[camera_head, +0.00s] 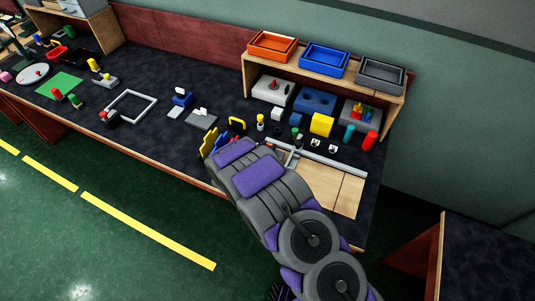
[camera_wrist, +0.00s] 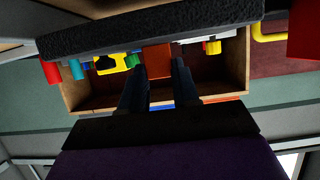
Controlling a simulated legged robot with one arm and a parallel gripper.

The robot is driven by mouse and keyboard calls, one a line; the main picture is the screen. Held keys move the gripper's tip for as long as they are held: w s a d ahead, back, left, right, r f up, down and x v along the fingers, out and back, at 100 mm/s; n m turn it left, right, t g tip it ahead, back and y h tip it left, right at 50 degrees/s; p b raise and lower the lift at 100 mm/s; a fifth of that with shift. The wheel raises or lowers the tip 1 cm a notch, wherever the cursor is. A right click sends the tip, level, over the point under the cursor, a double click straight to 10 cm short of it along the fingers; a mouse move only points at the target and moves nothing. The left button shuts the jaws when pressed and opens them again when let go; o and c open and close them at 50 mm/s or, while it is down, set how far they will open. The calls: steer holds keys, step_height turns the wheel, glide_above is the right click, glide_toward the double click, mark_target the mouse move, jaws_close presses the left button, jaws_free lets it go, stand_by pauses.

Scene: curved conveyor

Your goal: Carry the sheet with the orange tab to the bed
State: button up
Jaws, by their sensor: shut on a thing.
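In the wrist view, my gripper (camera_wrist: 160,92) has its two dark fingers on either side of an orange-brown piece (camera_wrist: 157,60), which I take to be the orange tab. The gripper is shut on it. The body of the sheet cannot be made out. In the head view, my arm covers the gripper and whatever it holds. Upright yellow and blue pieces (camera_head: 214,141) show just left of the arm, at the bench's front. I cannot tell for sure which thing is the bed; a pale square frame (camera_head: 131,106) lies flat on the bench to the left.
A wooden shelf (camera_head: 391,97) at the back right carries orange (camera_head: 272,45), blue (camera_head: 325,58) and grey (camera_head: 381,73) trays. A yellow cube (camera_head: 321,124) and a red cylinder (camera_head: 369,141) stand before it. A green mat (camera_head: 59,86) lies far left. Green floor is open in front.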

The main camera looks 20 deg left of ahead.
steer(key=shift+d+f+b, duration=0.35)
steer(key=shift+f, duration=0.5)
steer(key=shift+d+f+b, duration=0.3)
steer(key=shift+f, duration=0.5)
steer(key=shift+a, duration=0.2)
steer(key=o, duration=1)
steer(key=shift+a, duration=0.15)
steer(key=shift+s+r, duration=0.1)
steer(key=shift+r, duration=0.05)
steer(key=p+v, duration=0.2)
steer(key=v, duration=0.9)
steer(key=shift+s, duration=0.35)
steer(key=shift+w+r, duration=0.1)
